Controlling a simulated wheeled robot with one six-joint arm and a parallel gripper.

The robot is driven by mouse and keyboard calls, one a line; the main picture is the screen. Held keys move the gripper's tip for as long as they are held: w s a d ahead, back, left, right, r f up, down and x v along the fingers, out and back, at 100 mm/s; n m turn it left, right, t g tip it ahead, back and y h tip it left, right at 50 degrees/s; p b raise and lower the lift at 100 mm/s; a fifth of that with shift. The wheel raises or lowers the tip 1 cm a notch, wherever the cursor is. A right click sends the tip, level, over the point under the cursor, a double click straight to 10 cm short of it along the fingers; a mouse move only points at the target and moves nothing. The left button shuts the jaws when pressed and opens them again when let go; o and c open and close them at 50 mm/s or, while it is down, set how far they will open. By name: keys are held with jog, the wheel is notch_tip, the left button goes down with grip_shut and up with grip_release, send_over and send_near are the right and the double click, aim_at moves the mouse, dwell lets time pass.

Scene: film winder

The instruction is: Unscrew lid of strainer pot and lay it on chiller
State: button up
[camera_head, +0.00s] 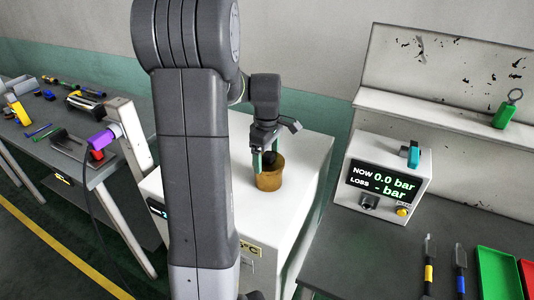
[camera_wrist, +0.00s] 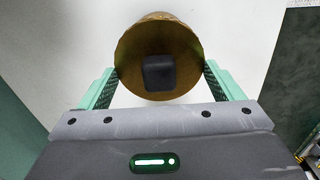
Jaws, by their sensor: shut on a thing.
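The strainer pot (camera_head: 270,182) is a small brass-coloured cup standing upright on top of the white chiller (camera_head: 305,165). Its lid (camera_wrist: 160,42) is a round brass disc with a black square knob (camera_wrist: 159,73) in the middle. My gripper (camera_head: 266,158) is above the pot and points down. In the wrist view its two green fingers (camera_wrist: 160,68) lie at opposite sides of the lid, and it is shut on the lid. The lid appears to sit on the pot; the seam between them is hidden.
A pressure tester (camera_head: 383,180) reading 0.0 bar stands on the dark bench at right, with a green tray (camera_head: 497,272) and tools in front. A cluttered bench (camera_head: 60,150) is at left. The chiller top around the pot is mostly clear.

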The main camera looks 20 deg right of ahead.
jog(key=shift+n, duration=0.3)
jog(key=n, duration=0.4)
dwell(0.5)
jog(key=n, duration=0.4)
jog(key=shift+s+a+p, duration=0.1)
jog(key=shift+s+p, duration=0.05)
jog(key=shift+p, duration=0.25)
jog(key=shift+r+n, duration=0.1)
jog(key=shift+n, duration=0.7)
jog(key=shift+s+n, duration=0.1)
jog(key=shift+n, duration=1.1)
